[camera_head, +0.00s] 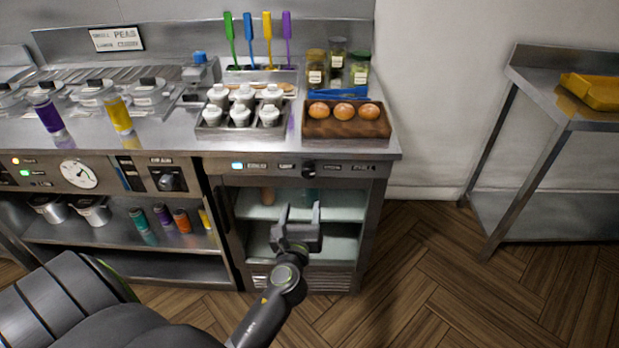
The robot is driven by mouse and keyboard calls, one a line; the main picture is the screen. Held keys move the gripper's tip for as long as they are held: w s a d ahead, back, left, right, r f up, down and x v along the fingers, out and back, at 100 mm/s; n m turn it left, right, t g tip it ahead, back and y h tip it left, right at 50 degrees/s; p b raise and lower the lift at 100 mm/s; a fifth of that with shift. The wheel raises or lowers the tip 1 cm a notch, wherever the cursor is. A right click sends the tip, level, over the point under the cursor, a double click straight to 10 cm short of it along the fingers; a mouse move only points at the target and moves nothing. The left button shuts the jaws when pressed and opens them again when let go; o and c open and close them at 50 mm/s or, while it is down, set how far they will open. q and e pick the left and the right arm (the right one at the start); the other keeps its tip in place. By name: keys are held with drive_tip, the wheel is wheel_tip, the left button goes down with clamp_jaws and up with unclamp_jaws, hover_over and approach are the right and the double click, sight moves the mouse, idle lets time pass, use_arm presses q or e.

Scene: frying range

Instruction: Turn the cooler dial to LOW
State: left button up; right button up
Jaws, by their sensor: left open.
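The cooler (376,200) is the glass-fronted steel unit under the right end of the counter. Its dial (309,170) is a small dark knob on the control strip below the counter edge, right of a lit blue display (237,166). Labels sit on both sides of the dial, too small to read, and I cannot tell its setting. My left gripper (300,208) is open and empty, with its fingers pointing up. In the picture it is below the dial, in front of the glass, and apart from the dial. My right gripper is not in view.
Above the dial, a wooden tray of eggs (346,130) and a tray of white-lidded shakers (241,125) stand near the counter edge. Another panel with a gauge (78,174) and a dark knob (170,180) is to the left. Floor right of the cooler is clear up to a steel table (540,90).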

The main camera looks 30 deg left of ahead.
sight(308, 176)
use_arm(q)
drive_tip(key=x, duration=1.1)
drive_tip(key=shift+w+a, duration=0.1)
drive_tip(key=shift+w, duration=0.25)
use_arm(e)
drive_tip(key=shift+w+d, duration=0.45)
use_arm(q)
drive_tip(key=c, duration=1)
drive_tip(key=shift+f, duration=0.1)
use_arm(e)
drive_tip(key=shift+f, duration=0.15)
